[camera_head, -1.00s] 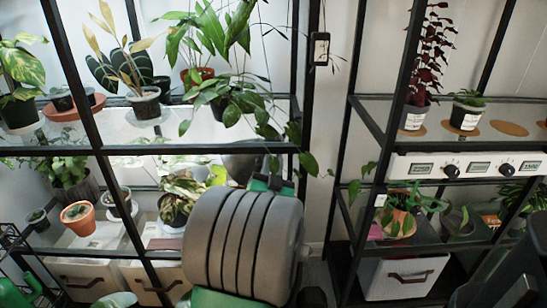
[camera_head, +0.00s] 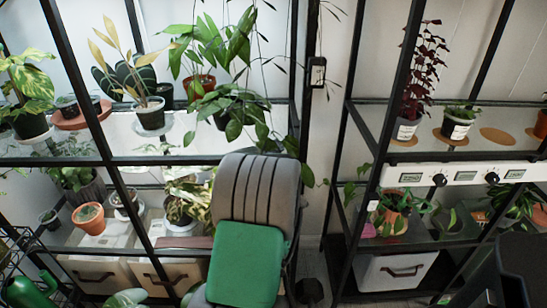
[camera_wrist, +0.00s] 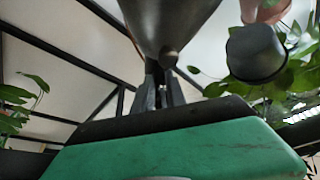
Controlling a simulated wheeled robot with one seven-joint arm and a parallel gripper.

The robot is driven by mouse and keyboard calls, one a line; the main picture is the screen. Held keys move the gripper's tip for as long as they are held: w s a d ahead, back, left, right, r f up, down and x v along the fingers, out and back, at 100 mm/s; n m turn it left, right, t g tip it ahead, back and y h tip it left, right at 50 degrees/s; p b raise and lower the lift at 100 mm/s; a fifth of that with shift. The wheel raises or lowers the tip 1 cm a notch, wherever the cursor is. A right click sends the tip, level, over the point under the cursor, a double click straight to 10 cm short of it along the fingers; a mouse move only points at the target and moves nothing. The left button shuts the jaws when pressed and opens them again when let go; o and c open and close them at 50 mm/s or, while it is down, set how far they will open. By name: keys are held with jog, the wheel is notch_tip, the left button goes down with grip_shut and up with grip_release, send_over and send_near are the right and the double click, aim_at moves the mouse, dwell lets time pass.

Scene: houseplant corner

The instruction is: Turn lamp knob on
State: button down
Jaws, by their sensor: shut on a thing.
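In the wrist view a dark grey, cone-shaped lamp shade (camera_wrist: 170,18) hangs at the top, narrowing to a rounded end above my fingers. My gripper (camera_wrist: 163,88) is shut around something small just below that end. It appears to be the lamp knob, but it is dark and mostly hidden between the fingers. In the head view my grey and green arm covers the gripper and the lamp.
Black-framed shelves with potted plants surround the arm. A terracotta pot (camera_head: 198,85) and trailing leaves (camera_head: 232,105) are close above it. A white panel (camera_head: 465,176) with black knobs and displays is at right. A dark rounded object (camera_wrist: 257,52) is near my gripper.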

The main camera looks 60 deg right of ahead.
jog(key=shift+r, duration=0.15)
jog(key=c, duration=1.4)
grip_release()
jog(key=shift+o, duration=0.2)
jog(key=b+v, duration=0.1)
jog(key=v, duration=0.7)
jog(key=shift+b, duration=0.35)
jog(key=shift+w, duration=0.15)
